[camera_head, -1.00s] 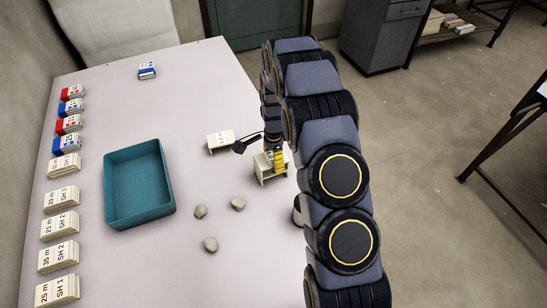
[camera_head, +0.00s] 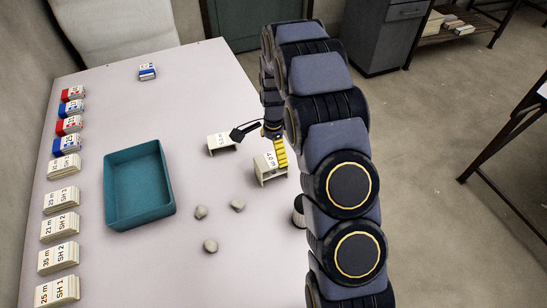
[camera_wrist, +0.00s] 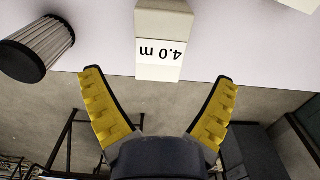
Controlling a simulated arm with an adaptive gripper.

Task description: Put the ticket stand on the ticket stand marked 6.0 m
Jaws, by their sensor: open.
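A cream ticket stand marked 4.0 m (camera_head: 266,161) stands near the table's right edge. In the wrist view the 4.0 m stand (camera_wrist: 163,40) lies beyond the fingertips, its label upside down. My gripper (camera_head: 280,153), with yellow fingers, is just behind and right of that stand in the head view. In the wrist view my gripper (camera_wrist: 158,80) is open, with nothing between its fingers. A second cream stand (camera_head: 222,142) is further left and back; its label is too small to read for sure. I cannot make out a 6.0 m label.
A teal tray (camera_head: 109,190) sits mid-table. Several grey stones (camera_head: 210,245) lie right of it. Labelled stacks (camera_head: 60,225) line the left edge, and a blue-and-white stack (camera_head: 147,71) is at the back. A ribbed dark cylinder (camera_wrist: 38,48) stands near the table edge.

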